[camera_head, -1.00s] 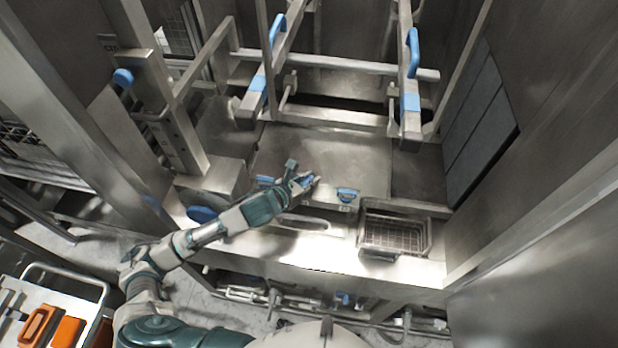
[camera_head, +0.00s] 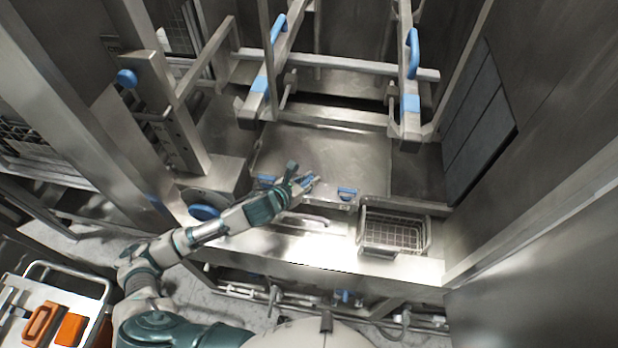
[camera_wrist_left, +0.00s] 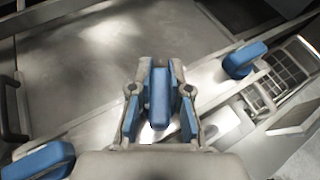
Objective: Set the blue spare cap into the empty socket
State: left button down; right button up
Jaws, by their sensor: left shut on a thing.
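My left gripper (camera_head: 307,182) reaches in from the left over the ledge in front of the steel plate. In the left wrist view its two blue-padded fingers (camera_wrist_left: 159,98) are shut on an upright blue cap (camera_wrist_left: 158,92). The held cap is mostly hidden by the fingers in the head view. One blue cap (camera_head: 347,193) sits on the ledge to the right; it also shows in the wrist view (camera_wrist_left: 243,60). Another blue piece (camera_head: 265,181) lies to the left, partly behind my wrist. I cannot make out the empty socket. My right gripper is not in view.
A wire basket (camera_head: 393,233) sits at the ledge's right. A steel frame with blue handles (camera_head: 413,55) stands above the plate (camera_head: 325,160). A blue round knob (camera_head: 204,212) is near my forearm. A cart with orange items (camera_head: 69,330) is at lower left.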

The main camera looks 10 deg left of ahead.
pick_arm(q)
jog(key=shift+f, duration=0.35)
jog(key=shift+f, duration=0.1)
dwell(0.4)
jog(key=shift+s+f, duration=0.1)
jog(key=shift+f, duration=0.15)
dwell(0.4)
jog(key=c, duration=1)
grip_release()
jog(key=shift+f, duration=0.1)
jog(key=shift+c, duration=0.2)
